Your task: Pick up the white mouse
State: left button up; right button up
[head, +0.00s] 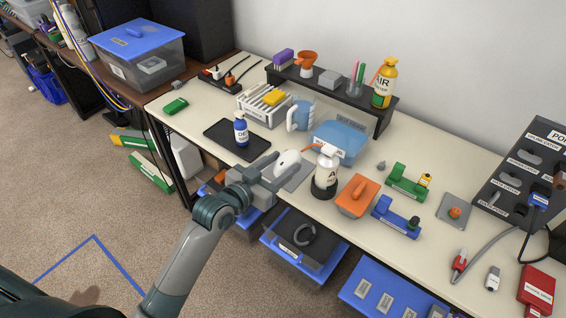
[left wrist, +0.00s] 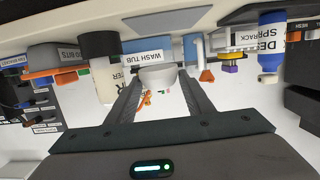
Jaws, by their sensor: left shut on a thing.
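The white mouse (head: 287,160) is held between the fingers of my left gripper (head: 276,175), near the front edge of the workbench. It also shows between the two fingers in the left wrist view (left wrist: 157,77), where the picture is upside down. There it appears raised clear of the bench top. A grey mouse pad (head: 302,178) lies on the bench beside and partly behind the gripper. The gripper hides part of the mouse. My right gripper is not in view.
A white spray bottle with an orange nozzle (head: 326,172) stands close to the right of the mouse. A blue wash tub (head: 340,141) and blue mug (head: 300,115) stand behind. A black mat with a blue bottle (head: 240,130) is at left. An orange-lidded box (head: 357,196) is further right.

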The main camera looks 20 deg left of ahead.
pick_arm(q)
jog(key=s+r, duration=0.1)
jog(key=s, duration=0.1)
jog(key=s+d+r, duration=0.1)
jog(key=s+r, duration=0.2)
jog(key=s, duration=0.2)
jog(key=shift+s+d+r, duration=0.1)
jog(key=shift+d+r, duration=0.05)
jog(key=shift+r, duration=0.05)
jog(key=shift+r, duration=0.15)
jog(key=a+r+n+y, duration=0.1)
jog(key=n+y, duration=0.1)
jog(key=a+r+n+t+y, duration=0.1)
jog(key=a+r+n+y, duration=0.1)
jog(key=y, duration=0.1)
jog(key=shift+w+a+r, duration=0.1)
jog(key=shift+w+r, duration=0.1)
dwell(0.6)
